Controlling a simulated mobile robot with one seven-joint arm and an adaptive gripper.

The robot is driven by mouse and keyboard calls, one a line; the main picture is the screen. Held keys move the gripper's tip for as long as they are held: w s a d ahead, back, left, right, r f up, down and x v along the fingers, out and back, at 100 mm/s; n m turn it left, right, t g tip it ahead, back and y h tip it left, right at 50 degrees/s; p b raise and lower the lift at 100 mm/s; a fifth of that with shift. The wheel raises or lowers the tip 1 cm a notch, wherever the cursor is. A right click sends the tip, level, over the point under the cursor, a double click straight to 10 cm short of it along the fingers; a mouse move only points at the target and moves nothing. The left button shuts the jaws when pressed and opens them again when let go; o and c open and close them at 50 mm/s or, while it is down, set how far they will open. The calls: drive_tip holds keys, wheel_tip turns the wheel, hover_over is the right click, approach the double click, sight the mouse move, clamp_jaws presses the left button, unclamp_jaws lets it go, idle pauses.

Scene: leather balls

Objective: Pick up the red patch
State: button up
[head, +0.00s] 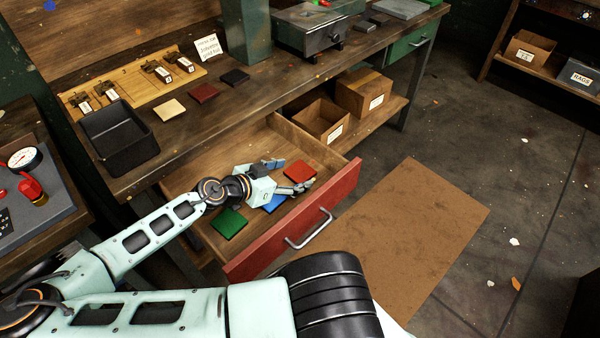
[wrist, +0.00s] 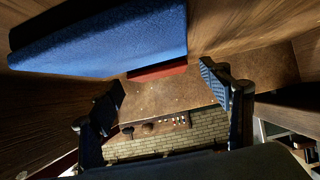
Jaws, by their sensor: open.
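The bright red patch (head: 299,171) lies in the open drawer (head: 193,183), toward its far right end. A blue patch (head: 274,205) and a green patch (head: 229,222) lie nearer in the same drawer. My gripper (head: 288,176) is low inside the drawer, beside the red patch, with its fingers apart and nothing between them. The wrist view shows both fingers of my gripper (wrist: 166,98) spread. The blue patch (wrist: 100,45) fills its upper left, and a red strip (wrist: 157,71), apparently the red patch's edge, shows just beyond it.
The drawer's red front (head: 300,220) and wooden sides surround my gripper closely. On the bench above lie a tan patch (head: 170,109), a dark red patch (head: 204,93), a black patch (head: 235,77) and a black tray (head: 118,138). Cardboard boxes (head: 363,92) stand on the shelf behind.

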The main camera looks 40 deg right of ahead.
drive_tip(key=shift+d+f, duration=0.25)
drive_tip(key=shift+d, duration=0.25)
drive_tip(key=shift+c, duration=0.4)
drive_tip(key=c, duration=1.2)
drive_tip(key=shift+o, duration=0.2)
drive_tip(key=shift+r, duration=0.1)
